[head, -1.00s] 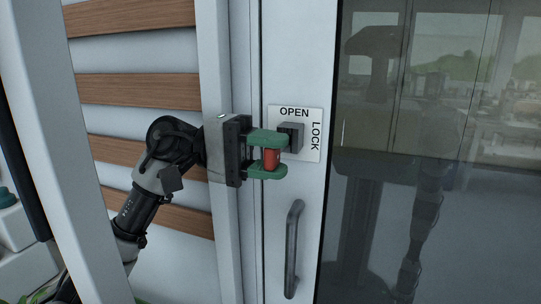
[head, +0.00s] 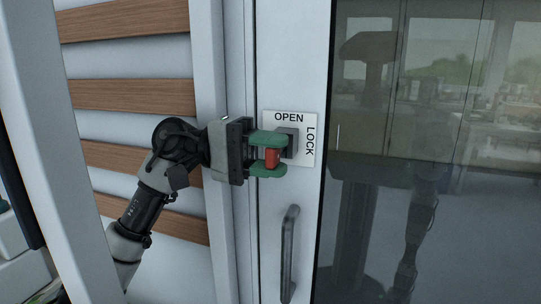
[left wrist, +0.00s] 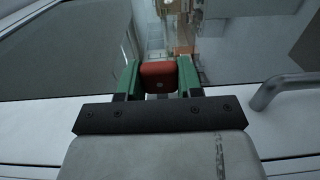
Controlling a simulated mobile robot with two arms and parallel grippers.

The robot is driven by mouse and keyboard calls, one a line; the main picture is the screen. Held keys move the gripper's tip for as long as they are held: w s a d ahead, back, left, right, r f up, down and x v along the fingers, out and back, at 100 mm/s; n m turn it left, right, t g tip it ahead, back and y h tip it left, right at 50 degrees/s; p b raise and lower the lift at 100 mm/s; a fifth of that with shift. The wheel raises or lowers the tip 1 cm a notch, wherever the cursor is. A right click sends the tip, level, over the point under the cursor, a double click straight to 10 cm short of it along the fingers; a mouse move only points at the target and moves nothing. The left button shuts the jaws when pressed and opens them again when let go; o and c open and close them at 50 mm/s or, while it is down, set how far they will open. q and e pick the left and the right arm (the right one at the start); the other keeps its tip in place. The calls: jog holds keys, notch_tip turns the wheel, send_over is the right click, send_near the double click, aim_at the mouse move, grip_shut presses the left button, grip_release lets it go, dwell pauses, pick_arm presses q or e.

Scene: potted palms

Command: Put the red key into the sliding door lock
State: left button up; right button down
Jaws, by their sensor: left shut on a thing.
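My left gripper (head: 268,155) has green fingers and is shut on the red key (head: 272,158), a small red block-like piece between the fingertips. In the left wrist view the red key (left wrist: 159,77) sits between the two green fingers of my left gripper (left wrist: 160,80). The grey lock (head: 291,141) stands out from a white plate marked OPEN and LOCK on the door frame. The key is right in front of the lock, a little to its lower left in the head view. I cannot tell whether they touch. My right gripper is not in view.
The dark door handle (head: 290,253) stands upright below the lock and also shows in the left wrist view (left wrist: 281,90). The sliding door's glass pane (head: 430,200) fills the right side with reflections. A wall with wooden slats (head: 135,88) lies behind my left arm.

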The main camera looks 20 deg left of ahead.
pick_arm(q)
jog(key=shift+w, duration=0.75)
jog(key=o, duration=1)
jog(key=a+b, duration=0.2)
jog(key=a, duration=0.8)
jog(key=shift+w+a, duration=0.15)
jog(key=shift+a, duration=0.25)
